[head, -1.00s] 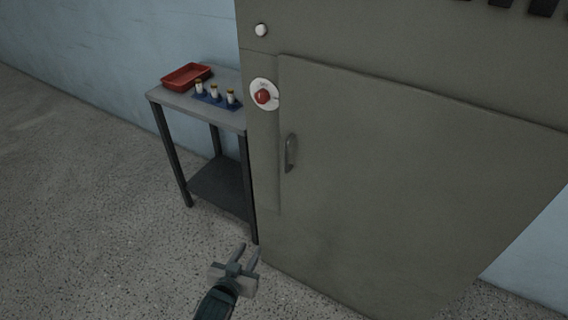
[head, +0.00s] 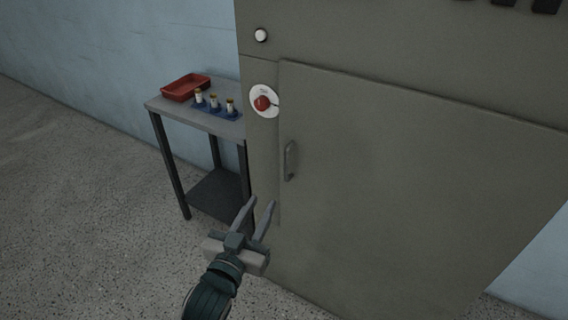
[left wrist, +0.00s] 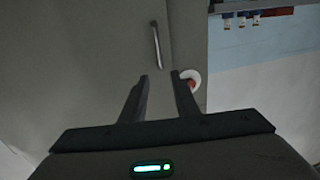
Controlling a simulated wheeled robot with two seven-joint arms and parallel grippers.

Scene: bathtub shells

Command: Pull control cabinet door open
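The grey-green control cabinet door (head: 400,190) is shut, flush with the cabinet front. Its small vertical handle (head: 289,161) is at the door's left edge. The handle also shows in the left wrist view (left wrist: 156,45), ahead of the fingertips and slightly to their left. My left gripper (head: 262,202) is open and empty, below and left of the handle and apart from it. Its two spread fingers also show in the left wrist view (left wrist: 160,76). My right gripper is in neither view.
A red knob (head: 262,103) on a white disc and a white button (head: 261,35) are on the cabinet left of the door. A side table (head: 222,126) on the left carries a red tray (head: 186,87) and small bottles (head: 214,102) in a blue rack. Open floor lies at left.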

